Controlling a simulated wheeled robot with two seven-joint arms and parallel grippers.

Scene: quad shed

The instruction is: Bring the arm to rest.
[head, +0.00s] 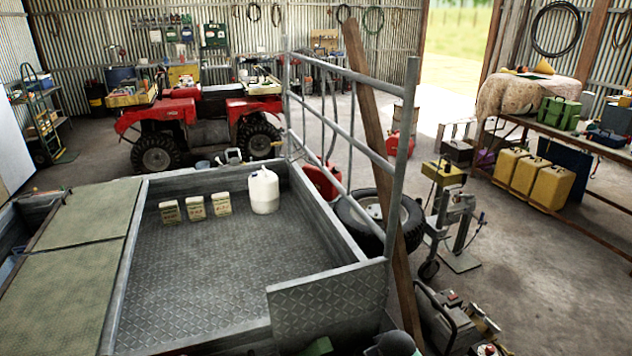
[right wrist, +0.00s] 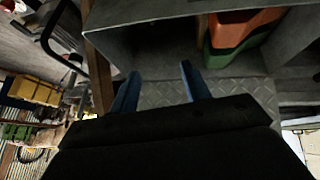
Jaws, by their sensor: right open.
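My right gripper (right wrist: 158,82) shows in the right wrist view, with its two blue fingers apart and nothing between them. Beyond the fingers is a grey metal checker-plate surface (right wrist: 238,90). Neither gripper can be made out in the head view. There, a grey metal trailer bed (head: 225,275) holds three small beige packs (head: 195,207) in a row and a white jug (head: 264,190) beside them, all upright.
Orange (right wrist: 240,28) and green (right wrist: 228,58) bins sit beyond the right gripper. A barred gate (head: 345,135) and a leaning wooden plank (head: 372,125) rise at the trailer's right side. A red quad bike (head: 205,120) stands behind; concrete floor (head: 555,285) is open at right.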

